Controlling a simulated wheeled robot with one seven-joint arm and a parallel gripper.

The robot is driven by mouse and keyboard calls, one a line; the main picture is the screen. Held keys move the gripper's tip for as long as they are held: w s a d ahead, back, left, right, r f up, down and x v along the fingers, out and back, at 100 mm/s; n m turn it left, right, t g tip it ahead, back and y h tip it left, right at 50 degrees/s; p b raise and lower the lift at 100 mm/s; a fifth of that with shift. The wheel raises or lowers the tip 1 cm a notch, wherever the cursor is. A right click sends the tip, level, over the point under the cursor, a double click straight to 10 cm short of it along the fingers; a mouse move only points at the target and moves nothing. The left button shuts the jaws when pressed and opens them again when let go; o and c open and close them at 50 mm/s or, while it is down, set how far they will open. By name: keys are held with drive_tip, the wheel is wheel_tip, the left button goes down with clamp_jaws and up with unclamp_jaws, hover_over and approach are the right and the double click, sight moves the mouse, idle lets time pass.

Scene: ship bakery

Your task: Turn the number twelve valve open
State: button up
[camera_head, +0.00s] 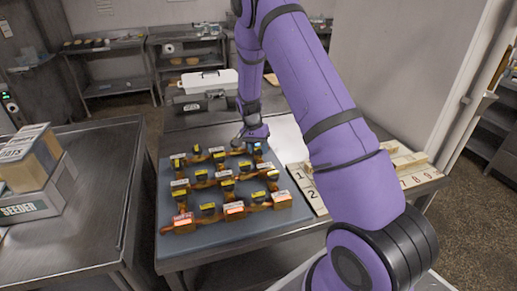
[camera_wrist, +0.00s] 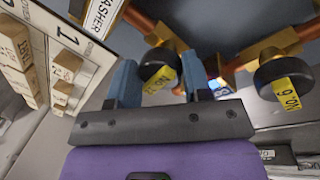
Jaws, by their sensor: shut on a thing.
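The valve board (camera_head: 185,240) is a grey-blue slab on the table, carrying copper pipes, boxes and several black valve knobs with yellow tags. My gripper (camera_head: 250,141) is at its far right corner. In the wrist view, the two blue fingers of my gripper (camera_wrist: 160,82) are on either side of a black valve knob (camera_wrist: 157,57). Its yellow tag seems to read number 12, seen at an angle. My gripper is shut on this knob. Another knob (camera_wrist: 282,72), tagged No. 6, is to the right and apart from the fingers. The handle's turned angle is hard to tell.
A board of numbered wooden blocks (camera_head: 415,180) lies right of the valve board, partly behind my arm. A white-lidded case (camera_head: 208,82) stands behind. Boxes (camera_head: 30,165) sit on the left steel table (camera_head: 85,215). A small blue-lit display (camera_wrist: 230,113) is close to the right finger.

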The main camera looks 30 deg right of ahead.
drive_tip(key=n, duration=0.4)
drive_tip(key=shift+a+t+h, duration=0.1)
drive_tip(key=shift+t+h, duration=0.2)
drive_tip(key=n+t, duration=0.1)
drive_tip(key=n, duration=0.3)
drive_tip(key=shift+s+n, duration=0.1)
drive_tip(key=shift+n, duration=0.3)
drive_tip(key=n, duration=0.4)
drive_tip(key=shift+t, duration=0.4)
drive_tip(key=shift+s+n+t, duration=0.1)
drive_tip(key=shift+n+t, duration=0.3)
drive_tip(key=shift+n, duration=1.6)
drive_tip(key=o, duration=0.9)
drive_tip(key=shift+r, duration=0.1)
